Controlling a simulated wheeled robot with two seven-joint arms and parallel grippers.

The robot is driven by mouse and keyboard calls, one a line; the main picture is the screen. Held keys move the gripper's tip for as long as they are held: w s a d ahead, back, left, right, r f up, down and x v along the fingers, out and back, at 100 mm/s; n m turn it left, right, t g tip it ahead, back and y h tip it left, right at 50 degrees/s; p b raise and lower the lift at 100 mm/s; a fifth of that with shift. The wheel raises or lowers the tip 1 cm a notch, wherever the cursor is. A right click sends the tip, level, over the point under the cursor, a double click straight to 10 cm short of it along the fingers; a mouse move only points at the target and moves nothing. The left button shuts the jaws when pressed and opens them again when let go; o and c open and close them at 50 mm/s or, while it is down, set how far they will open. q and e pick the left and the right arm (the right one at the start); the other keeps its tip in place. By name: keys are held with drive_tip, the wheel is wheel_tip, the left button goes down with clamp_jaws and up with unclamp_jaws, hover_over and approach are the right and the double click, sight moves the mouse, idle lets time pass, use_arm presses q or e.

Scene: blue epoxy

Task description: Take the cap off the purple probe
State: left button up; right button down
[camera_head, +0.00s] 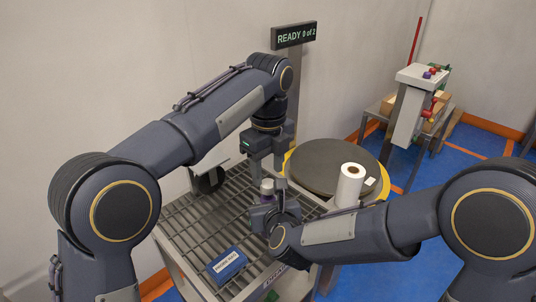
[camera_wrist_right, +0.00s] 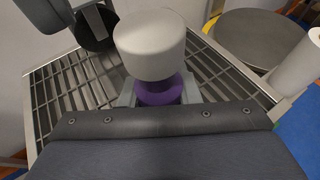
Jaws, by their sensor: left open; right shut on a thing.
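The purple probe (camera_head: 267,196) stands roughly upright above the rack, with a pale grey cap (camera_head: 267,185) on its top. In the right wrist view the cap (camera_wrist_right: 150,45) sits over the purple body (camera_wrist_right: 162,91). My right gripper (camera_head: 269,202) is shut on the purple body below the cap; its fingers lie on either side of it in the right wrist view (camera_wrist_right: 160,98). My left gripper (camera_head: 266,166) is open, pointing down above the cap and close to it; whether it touches the cap I cannot tell. The probe's lower end is hidden.
A wire-rack table (camera_head: 185,222) lies under both grippers, with a blue labelled box (camera_head: 227,264) near its front. A round grey turntable (camera_head: 325,160) and a white roll (camera_head: 349,186) stand to the right. A sign (camera_head: 294,36) reads "READY 0 of 2". A grey post (camera_head: 407,115) stands farther back.

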sight(268, 183)
use_arm(q)
drive_tip(key=shift+f, duration=1.85)
drive_tip(key=c, duration=1)
drive_tip(key=n, duration=0.3)
drive_tip(key=shift+c, duration=0.2)
drive_tip(key=o, duration=1.1)
